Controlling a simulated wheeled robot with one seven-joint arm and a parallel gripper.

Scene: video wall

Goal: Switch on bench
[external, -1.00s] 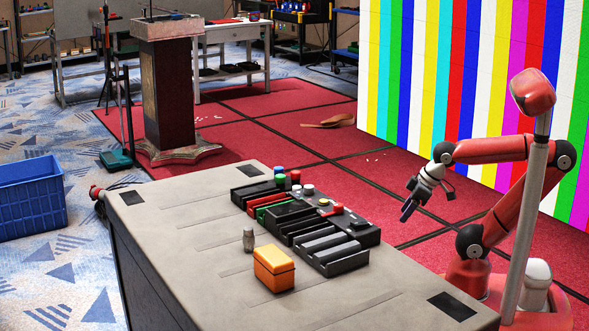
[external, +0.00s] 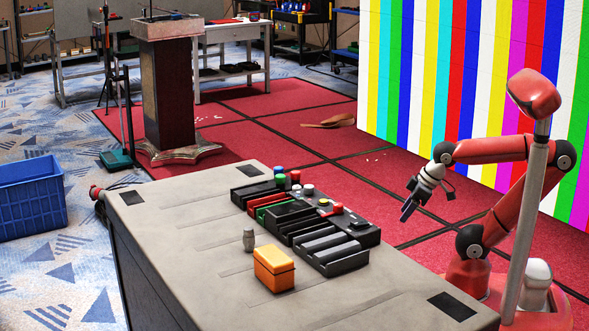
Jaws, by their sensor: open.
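The bench (external: 190,255) is a long grey-topped table in the front middle of the external view. A row of black control modules (external: 318,240) lies on its top, with red and green blocks among them. Several coloured buttons stand along their far side, including a blue one (external: 278,170), a green one (external: 281,179) and a red one (external: 337,207). Which control belongs to the bench cannot be told. My gripper (external: 405,213) is open and empty, pointing down-left, right of the modules and apart from them. Its fingers are small in this view.
An orange box (external: 273,268) and a small grey object (external: 248,240) stand on the bench near the modules. A blue crate (external: 30,195) is on the floor at the left. A lectern (external: 168,90) stands behind. The colour-striped video wall (external: 470,90) rises behind my arm.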

